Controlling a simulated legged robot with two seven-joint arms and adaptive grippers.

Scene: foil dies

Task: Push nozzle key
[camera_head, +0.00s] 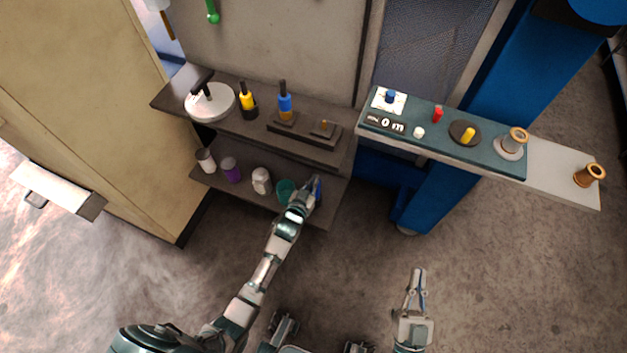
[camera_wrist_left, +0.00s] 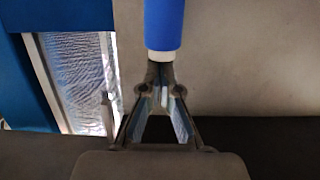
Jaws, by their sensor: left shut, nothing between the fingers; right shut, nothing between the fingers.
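My left gripper (camera_head: 313,186) is shut and empty at the right end of the lower shelf (camera_head: 338,192), beside a blue item (camera_head: 319,192) that it partly hides. In the left wrist view, the closed fingertips (camera_wrist_left: 162,72) are just below a blue cylinder (camera_wrist_left: 164,24) with a white end; I cannot tell whether they touch. A teal panel (camera_head: 490,161) at right carries a blue knob (camera_head: 391,96), a red key (camera_head: 437,114), a white key (camera_head: 419,132) and a yellow lever (camera_head: 468,135). I cannot tell which is the nozzle key. My right gripper (camera_head: 418,277) is shut and empty above the floor.
The upper shelf (camera_head: 175,97) holds a white round device (camera_head: 209,103), a yellow bottle (camera_head: 248,102) and a blue bottle (camera_head: 285,104). Several jars, including a purple one (camera_head: 230,169) and a teal one (camera_head: 286,190), line the lower shelf. The floor (camera_head: 520,270) at right is clear.

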